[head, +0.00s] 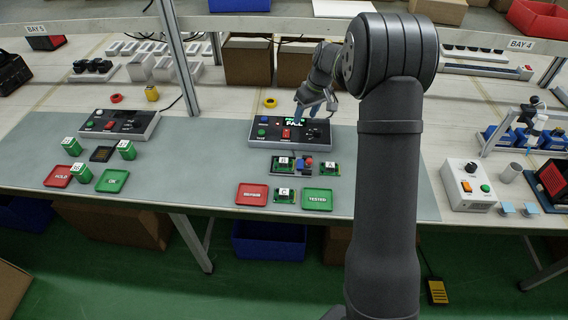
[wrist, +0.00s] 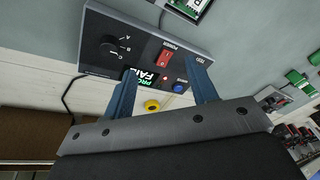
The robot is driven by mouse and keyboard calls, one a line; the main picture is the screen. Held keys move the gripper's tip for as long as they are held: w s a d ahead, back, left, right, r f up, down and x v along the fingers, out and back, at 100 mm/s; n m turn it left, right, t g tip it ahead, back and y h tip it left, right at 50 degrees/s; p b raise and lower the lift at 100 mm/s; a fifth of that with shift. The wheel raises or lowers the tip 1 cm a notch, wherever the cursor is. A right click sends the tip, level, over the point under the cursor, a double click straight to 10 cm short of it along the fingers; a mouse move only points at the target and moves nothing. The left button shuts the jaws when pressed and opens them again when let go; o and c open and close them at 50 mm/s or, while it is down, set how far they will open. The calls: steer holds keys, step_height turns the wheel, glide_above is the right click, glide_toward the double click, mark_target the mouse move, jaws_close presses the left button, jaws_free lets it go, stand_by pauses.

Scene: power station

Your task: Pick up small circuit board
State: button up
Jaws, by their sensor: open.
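Several small green circuit boards with white labels lie on the grey mat in the head view: one at the upper left (head: 284,161), one at the right (head: 332,168) and one labelled C (head: 284,195). Part of a green board (wrist: 190,7) also shows at the top edge of the wrist view. My gripper (head: 315,106) is open and empty above the tester box (head: 262,139), behind the boards. In the wrist view my two blue fingers (wrist: 162,78) stand apart in front of the tester's panel, with its red switch, knob and display reading FAIL.
A red REPAIR tray (head: 252,194) and a green TESTED tray (head: 317,197) flank board C. A small fixture with red and blue parts (head: 305,165) sits between the upper boards. A yellow ring (head: 270,102) lies behind the tester. A second station (head: 118,124) is at left.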

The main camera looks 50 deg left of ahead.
step_height(320, 180, up, 4)
steer(key=m+t+h, duration=0.1)
steer(key=m+h, duration=0.1)
steer(key=m, duration=0.6)
glide_above(283, 160)
steer(key=shift+m, duration=0.3)
step_height(283, 160, down, 18)
steer(key=shift+w+r, duration=0.1)
steer(key=shift+r, duration=0.1)
steer(key=shift+c, duration=0.4)
jaws_close()
steer(key=shift+r, duration=0.15)
